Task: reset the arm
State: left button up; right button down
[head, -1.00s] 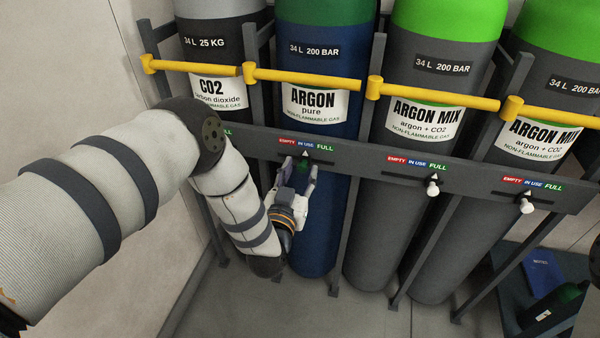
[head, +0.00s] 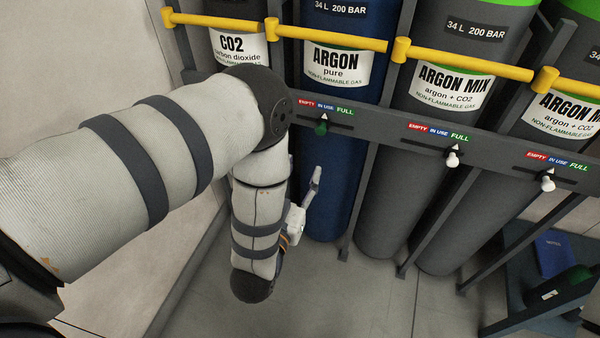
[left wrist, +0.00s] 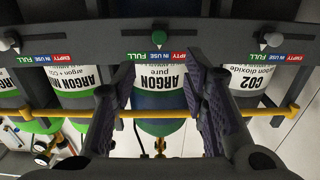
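My left gripper (head: 306,205) hangs below the dark rail, in front of the blue argon pure cylinder (head: 335,190) and partly hidden by my left forearm. In the left wrist view the gripper (left wrist: 162,88) has its two dark fingers wide apart with nothing between them. The green slider knob (head: 321,128) sits under IN USE on the argon pure label; the gripper is below it and apart from it. That green knob also shows in the left wrist view (left wrist: 157,42), beyond the open fingers. My right gripper is not in view.
The rail (head: 380,130) also bears white knobs (head: 452,160) (head: 547,184) for the argon mix cylinders. Yellow bars (head: 330,38) cross the cylinders above. A dark stand with a blue booklet (head: 555,250) is at lower right. The floor (head: 380,300) in front is clear.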

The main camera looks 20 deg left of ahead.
pick_arm(q)
jog(key=s+a+f+g+h+p, duration=0.1)
jog(key=s+a+f+g, duration=0.2)
jog(key=s+f+g, duration=0.8)
jog(key=s+a+g+p, duration=0.1)
jog(key=s+g, duration=0.8)
jog(key=s, duration=1.8)
jog(key=shift+s+a+g+h, duration=0.15)
jog(key=shift+a+g+h, duration=0.15)
jog(key=shift+a, duration=0.05)
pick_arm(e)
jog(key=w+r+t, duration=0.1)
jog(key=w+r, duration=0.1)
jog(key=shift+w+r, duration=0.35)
